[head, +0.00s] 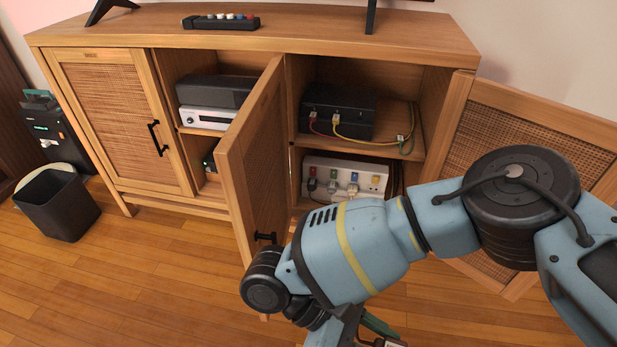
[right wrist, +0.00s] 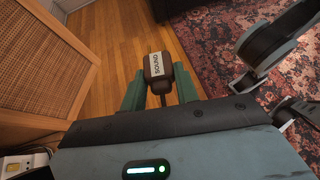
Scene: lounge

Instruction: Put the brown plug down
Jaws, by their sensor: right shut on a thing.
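The brown plug (right wrist: 157,66) has a pale label reading "SOUND" and shows in the right wrist view. My right gripper (right wrist: 159,88) is shut on it, with one green finger on each side. The plug is over the wooden floor (right wrist: 110,40), beside the edge of a patterned rug. In the head view my right arm reaches in front of the cabinet, and its gripper is partly cut off at the bottom edge. My left gripper is in neither view.
The wooden cabinet (head: 270,35) has its middle and right doors open. A white power strip (head: 345,175) with several plugs sits on its lower shelf, below a black box (head: 338,110). A dark bin (head: 57,203) stands at the left. Open floor (head: 150,280) lies in front.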

